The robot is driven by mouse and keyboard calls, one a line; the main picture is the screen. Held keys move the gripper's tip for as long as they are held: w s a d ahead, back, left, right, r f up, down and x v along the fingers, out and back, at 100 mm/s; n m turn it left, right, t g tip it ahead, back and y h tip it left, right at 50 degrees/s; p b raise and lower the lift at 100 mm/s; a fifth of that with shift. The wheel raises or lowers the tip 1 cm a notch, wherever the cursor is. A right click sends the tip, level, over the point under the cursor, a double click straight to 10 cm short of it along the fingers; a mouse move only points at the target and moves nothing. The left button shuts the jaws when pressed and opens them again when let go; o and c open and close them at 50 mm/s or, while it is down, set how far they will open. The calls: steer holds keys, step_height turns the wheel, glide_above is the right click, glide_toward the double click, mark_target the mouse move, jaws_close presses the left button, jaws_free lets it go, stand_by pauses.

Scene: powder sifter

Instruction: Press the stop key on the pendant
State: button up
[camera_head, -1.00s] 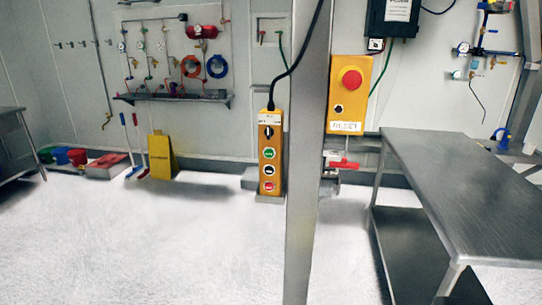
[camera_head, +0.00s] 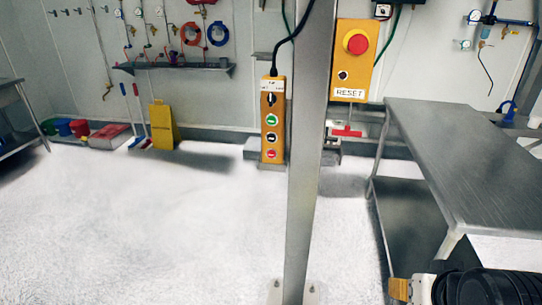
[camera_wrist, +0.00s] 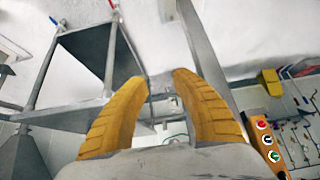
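The pendant (camera_head: 273,118) is a tall yellow box hanging from a black cable, left of a steel post. It has a dark selector at the top, then a green key, a black key and a red key (camera_head: 271,155) at the bottom. In the wrist view the pendant (camera_wrist: 266,148) appears upside down at the right edge, its red key (camera_wrist: 262,124) uppermost. My gripper (camera_wrist: 164,82) has two yellow ribbed fingers, apart with nothing between them. The pendant is outside them, to their right. In the head view a yellow fingertip (camera_head: 398,289) shows at bottom right, well away from the pendant.
The steel post (camera_head: 308,170) stands just right of the pendant. A yellow box (camera_head: 343,75) with a red mushroom button and RESET label is beyond it. A steel table (camera_head: 460,150) fills the right.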

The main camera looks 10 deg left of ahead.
jaws_close()
stand_by(1.0)
